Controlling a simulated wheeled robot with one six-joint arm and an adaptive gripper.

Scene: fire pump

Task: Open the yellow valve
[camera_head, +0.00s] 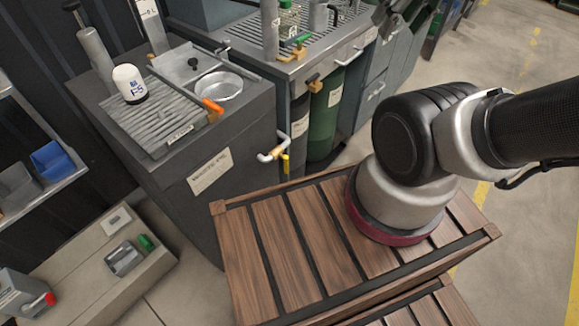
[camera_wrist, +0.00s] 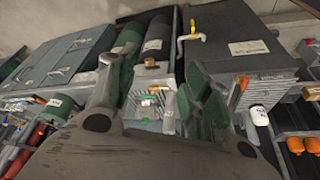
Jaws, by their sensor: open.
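The yellow valve (camera_head: 285,163) is a small yellow handle beside a white bent pipe, low on the side of the dark grey cabinet. It also shows as a small yellow part on the pipe in the wrist view (camera_wrist: 193,27), at the top and right of centre. My gripper (camera_wrist: 149,68) is open in the wrist view, with one green-grey finger on each side. Nothing is held between the fingers. The valve lies beyond and a little right of them, apart from both.
The dark grey cabinet (camera_head: 215,140) carries a ribbed top, a white F-5 cylinder (camera_head: 129,84) and an orange handle (camera_head: 212,106). A green cylinder (camera_head: 326,110) stands right of the valve. A wooden slatted crate (camera_head: 270,230) is in front. Open floor lies at right.

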